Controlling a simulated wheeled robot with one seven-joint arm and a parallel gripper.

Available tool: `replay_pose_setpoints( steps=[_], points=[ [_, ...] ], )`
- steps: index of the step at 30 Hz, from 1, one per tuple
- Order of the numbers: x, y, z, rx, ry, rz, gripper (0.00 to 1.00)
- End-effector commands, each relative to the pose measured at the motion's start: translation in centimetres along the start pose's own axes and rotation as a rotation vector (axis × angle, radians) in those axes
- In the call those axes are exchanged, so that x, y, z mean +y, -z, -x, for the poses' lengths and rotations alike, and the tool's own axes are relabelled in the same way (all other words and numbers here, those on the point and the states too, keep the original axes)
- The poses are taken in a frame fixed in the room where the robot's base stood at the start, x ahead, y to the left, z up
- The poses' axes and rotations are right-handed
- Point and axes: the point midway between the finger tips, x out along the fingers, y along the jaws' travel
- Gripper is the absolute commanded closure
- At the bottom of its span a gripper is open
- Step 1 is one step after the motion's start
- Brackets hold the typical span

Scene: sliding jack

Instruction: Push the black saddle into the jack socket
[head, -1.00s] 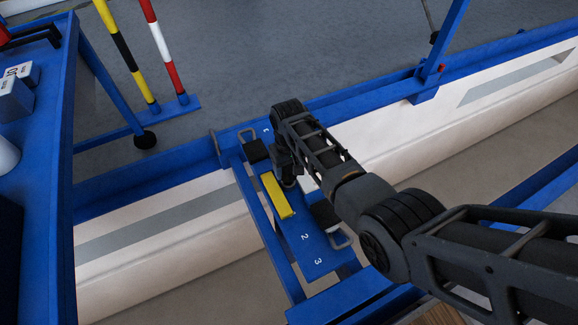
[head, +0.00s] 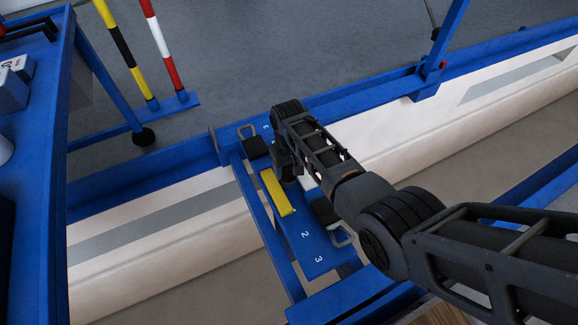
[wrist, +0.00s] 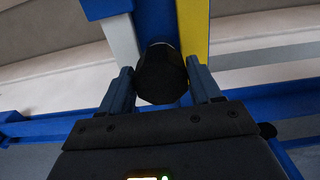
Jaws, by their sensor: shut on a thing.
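My gripper (head: 288,175) points down over the blue plate (head: 305,245), which bears painted numbers, beside a yellow bar. In the wrist view its two fingers (wrist: 159,68) stand on either side of a round black piece, which I take to be the black saddle (wrist: 162,82). The gripper is shut on it. A grey rim shows at its far end. In the head view my wrist hides most of the saddle. I cannot make out the jack socket or whether the saddle touches it.
The yellow bar (head: 277,193) and a white block (wrist: 118,40) lie close on either side of the gripper. Black pads with metal handles (head: 341,237) sit at the plate's edges. A blue table (head: 45,130) stands at left, striped poles (head: 163,55) behind, and a long white beam (head: 400,140) beyond.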

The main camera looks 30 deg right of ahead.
Motion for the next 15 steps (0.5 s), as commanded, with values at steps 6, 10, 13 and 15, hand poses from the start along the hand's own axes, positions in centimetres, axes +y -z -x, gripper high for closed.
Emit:
replay_pose_setpoints(
  steps=[6, 10, 13, 15],
  points=[
    [0.0, 0.1, -0.5, 0.001, 0.000, 0.000, 0.68],
    [0.0, 0.1, -0.8, 0.001, 0.000, 0.000, 0.68],
    [0.0, 0.1, -1.1, 0.001, 0.000, 0.000, 0.68],
    [0.0, 0.1, -1.2, 0.001, 0.000, 0.000, 0.68]
  ],
)
